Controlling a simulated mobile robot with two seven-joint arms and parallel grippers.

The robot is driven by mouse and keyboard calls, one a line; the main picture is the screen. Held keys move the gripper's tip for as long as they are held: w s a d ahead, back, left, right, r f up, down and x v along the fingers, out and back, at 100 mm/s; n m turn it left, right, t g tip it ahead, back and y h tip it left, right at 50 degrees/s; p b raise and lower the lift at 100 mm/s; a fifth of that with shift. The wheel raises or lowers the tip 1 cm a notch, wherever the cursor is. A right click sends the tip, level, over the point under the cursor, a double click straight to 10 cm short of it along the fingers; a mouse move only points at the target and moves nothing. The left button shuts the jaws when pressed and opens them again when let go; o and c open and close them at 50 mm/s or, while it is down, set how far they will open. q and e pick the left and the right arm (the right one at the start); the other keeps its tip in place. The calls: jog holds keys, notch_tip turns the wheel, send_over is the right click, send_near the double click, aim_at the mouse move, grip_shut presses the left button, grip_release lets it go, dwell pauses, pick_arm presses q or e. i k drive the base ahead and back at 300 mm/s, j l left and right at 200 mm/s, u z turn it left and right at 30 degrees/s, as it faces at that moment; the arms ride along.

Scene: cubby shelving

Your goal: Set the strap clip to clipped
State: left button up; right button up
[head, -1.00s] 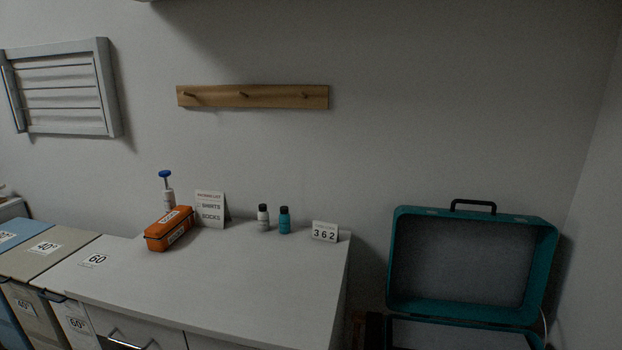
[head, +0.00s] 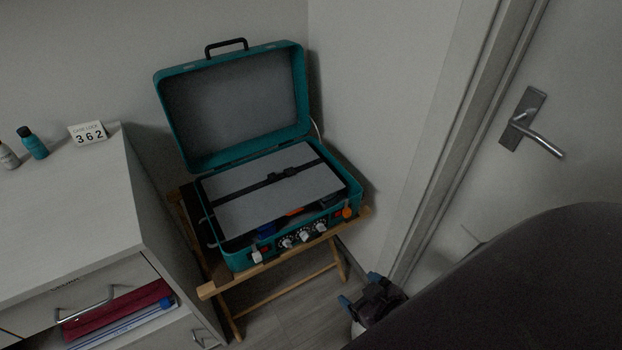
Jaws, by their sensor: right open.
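An open teal suitcase (head: 229,159) stands on a folding wooden stand, its lid leaning back near the wall. A black strap (head: 240,190) runs across the grey panel (head: 318,182) inside it. The strap clip (head: 273,178) sits near the strap's middle; it is too small and dark to tell whether it is joined. My right gripper (head: 359,291) is low, in front and to the right of the suitcase, apart from it. It is open and its blue-tipped fingers hold nothing visible. My left gripper is out of view.
Dials (head: 303,234) and latches line the suitcase front. The wooden stand (head: 208,291) sticks out below. A white cabinet (head: 75,215) with a partly open drawer is at left, bearing a "362" card (head: 88,133). A door with a handle (head: 535,134) is at right.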

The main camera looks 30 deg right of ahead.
aim_at(272, 177)
jog(key=z, duration=0.75)
